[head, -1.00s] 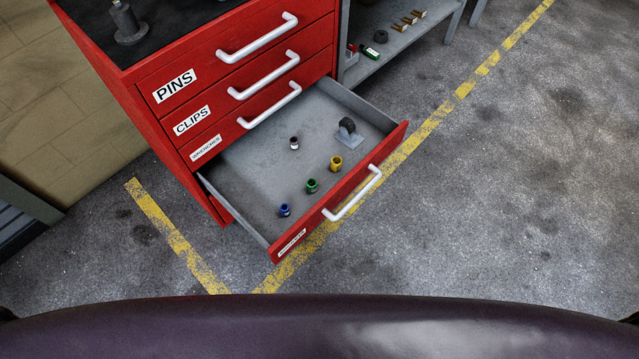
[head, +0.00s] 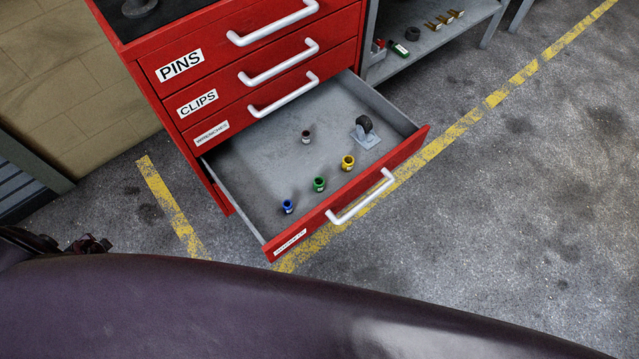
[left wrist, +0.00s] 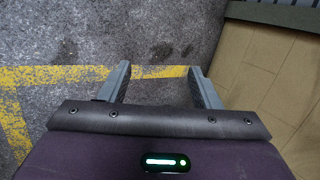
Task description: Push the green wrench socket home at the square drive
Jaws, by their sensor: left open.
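The green wrench socket (head: 319,184) stands in the open bottom drawer (head: 262,172) of the red cabinet, between a blue socket (head: 288,206) and a yellow socket (head: 347,162). A dark-topped socket (head: 306,136) stands farther back. I cannot make out a square drive in these views. My left gripper (left wrist: 158,85) is open and empty in the left wrist view, above the floor and apart from the sockets. My right gripper is not in view.
A grey shelf (head: 430,40) with small parts stands behind right. Open floor (head: 520,220) lies to the right.

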